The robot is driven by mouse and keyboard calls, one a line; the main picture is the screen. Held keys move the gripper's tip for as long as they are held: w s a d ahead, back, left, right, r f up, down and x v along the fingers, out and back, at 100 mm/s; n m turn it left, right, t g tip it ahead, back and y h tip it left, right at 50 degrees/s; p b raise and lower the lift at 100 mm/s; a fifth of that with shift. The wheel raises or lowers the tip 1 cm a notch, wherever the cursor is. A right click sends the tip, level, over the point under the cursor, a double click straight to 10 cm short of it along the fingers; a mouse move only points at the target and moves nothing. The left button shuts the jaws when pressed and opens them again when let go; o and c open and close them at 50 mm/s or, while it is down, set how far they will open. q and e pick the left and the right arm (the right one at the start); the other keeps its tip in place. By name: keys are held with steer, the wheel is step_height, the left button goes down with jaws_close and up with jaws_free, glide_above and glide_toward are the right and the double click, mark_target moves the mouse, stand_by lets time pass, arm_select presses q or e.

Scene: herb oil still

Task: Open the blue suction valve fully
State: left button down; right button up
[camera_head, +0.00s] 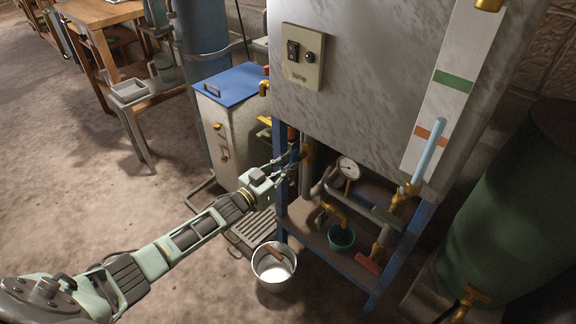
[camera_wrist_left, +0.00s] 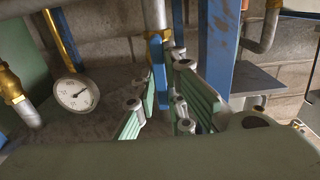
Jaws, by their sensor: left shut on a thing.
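My left gripper (camera_head: 289,158) reaches in from the left to the pipework at the near left corner of the big grey tank. In the left wrist view its green fingers (camera_wrist_left: 163,102) stand on either side of a flat blue handle (camera_wrist_left: 158,73), shut on it. The handle hangs lengthwise below a grey pipe (camera_wrist_left: 154,14); its lower end is hidden between the fingers. In the head view the gripper and pipes hide the handle, and I cannot read how far the valve is turned. My right gripper is not in view.
A blue frame leg (camera_wrist_left: 222,45) stands close right of the fingers. A pressure gauge (camera_head: 348,168), brass taps, a red handle (camera_head: 369,264) and a green bowl (camera_head: 341,238) are to the right. A metal bucket (camera_head: 273,268) stands on the floor below. Open floor lies left.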

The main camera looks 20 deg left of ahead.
arm_select(q)
steer(key=shift+f+n, duration=0.1)
steer(key=shift+n, duration=0.3)
steer(key=c, duration=1.8)
jaws_free()
steer(key=v, duration=1.2)
